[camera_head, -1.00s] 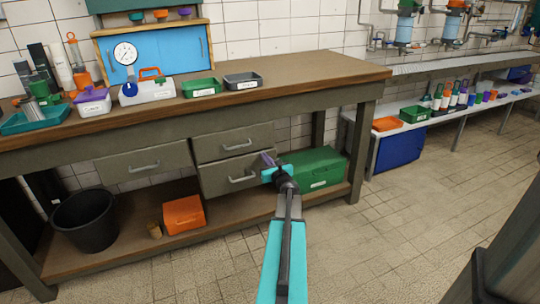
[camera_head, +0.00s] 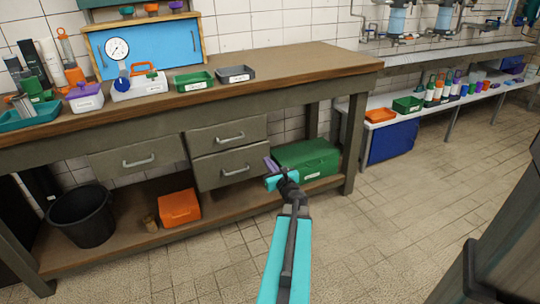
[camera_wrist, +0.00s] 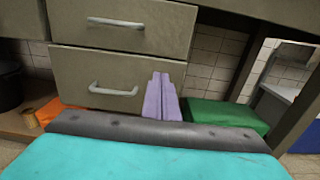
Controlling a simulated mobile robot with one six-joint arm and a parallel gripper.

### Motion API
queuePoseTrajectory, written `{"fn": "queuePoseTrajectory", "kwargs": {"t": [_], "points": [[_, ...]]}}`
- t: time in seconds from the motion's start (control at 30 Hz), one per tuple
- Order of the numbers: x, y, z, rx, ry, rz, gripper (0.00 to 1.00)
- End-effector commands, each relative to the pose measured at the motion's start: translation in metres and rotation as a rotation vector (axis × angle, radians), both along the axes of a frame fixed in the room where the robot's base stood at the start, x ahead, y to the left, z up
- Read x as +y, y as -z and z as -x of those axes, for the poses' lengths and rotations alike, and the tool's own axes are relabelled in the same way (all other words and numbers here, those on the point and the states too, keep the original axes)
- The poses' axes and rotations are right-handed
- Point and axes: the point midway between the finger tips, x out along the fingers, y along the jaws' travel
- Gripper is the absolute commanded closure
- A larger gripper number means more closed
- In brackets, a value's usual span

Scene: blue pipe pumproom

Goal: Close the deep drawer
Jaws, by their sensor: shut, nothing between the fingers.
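The deep drawer (camera_head: 222,176) is the lower grey-green drawer of the pair under the workbench, with a metal bar handle (camera_head: 236,171). Its front looks flush or nearly flush with the drawer above; I cannot tell if a small gap is left. It also shows in the wrist view (camera_wrist: 75,78). My gripper (camera_head: 268,163) is at the drawer's right edge in the head view, shut and empty. In the wrist view its purple fingers (camera_wrist: 162,78) are together, covering part of the drawer front's right side. I cannot tell whether they touch it.
The upper drawer (camera_head: 205,139) and a left drawer (camera_head: 120,163) look shut. A green box (camera_head: 310,158), an orange box (camera_head: 179,207) and a black bucket (camera_head: 84,216) stand on the lower shelf. The workbench leg (camera_head: 355,145) is to the right. The floor in front is clear.

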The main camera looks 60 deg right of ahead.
Motion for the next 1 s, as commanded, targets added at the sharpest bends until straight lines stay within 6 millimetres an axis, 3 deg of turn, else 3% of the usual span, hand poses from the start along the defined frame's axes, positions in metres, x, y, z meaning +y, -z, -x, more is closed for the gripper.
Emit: {"fn": "queuePoseTrajectory", "kwargs": {"t": [0.3, 0.67, 0.83, 1.0], "points": [[0.016, -0.001, 0.019, 0.0, -0.001, 0.001, 1.0], [0.017, -0.001, 0.02, -0.001, -0.003, 0.001, 1.0], [0.021, 0.002, 0.014, 0.011, -0.015, 0.006, 0.72], [0.044, 0.019, -0.012, 0.074, -0.083, 0.036, 0.72]]}}
